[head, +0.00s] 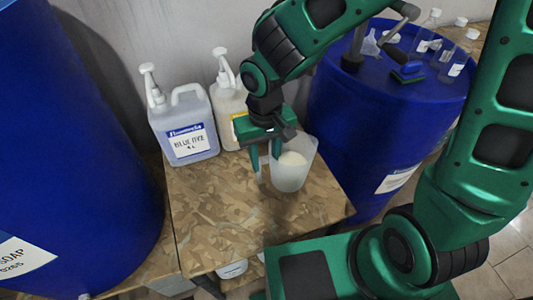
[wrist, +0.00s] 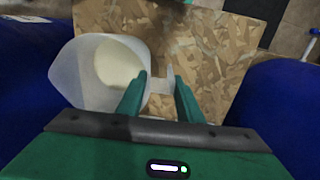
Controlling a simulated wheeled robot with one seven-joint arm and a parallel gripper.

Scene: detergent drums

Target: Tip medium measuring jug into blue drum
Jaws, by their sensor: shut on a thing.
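The measuring jug (head: 291,170) is translucent white with white contents inside. It is over the wooden board table in the head view, and I cannot tell whether it touches the board. It also shows at the left of the wrist view (wrist: 75,75), upright or nearly so. My gripper (head: 265,162) is shut on the jug's handle, which sits between the fingers in the wrist view (wrist: 160,84). Two blue drums show: a large one at the left (head: 75,150) with a "SOAP" label, and one at the right (head: 345,125) with things on its top.
A jug-shaped pump bottle (head: 184,125) labelled blue and a second pump bottle (head: 230,105) stand at the back of the board table (head: 215,215). Clear bottles (head: 455,65) and small items stand on the right drum's top. The table's front is clear.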

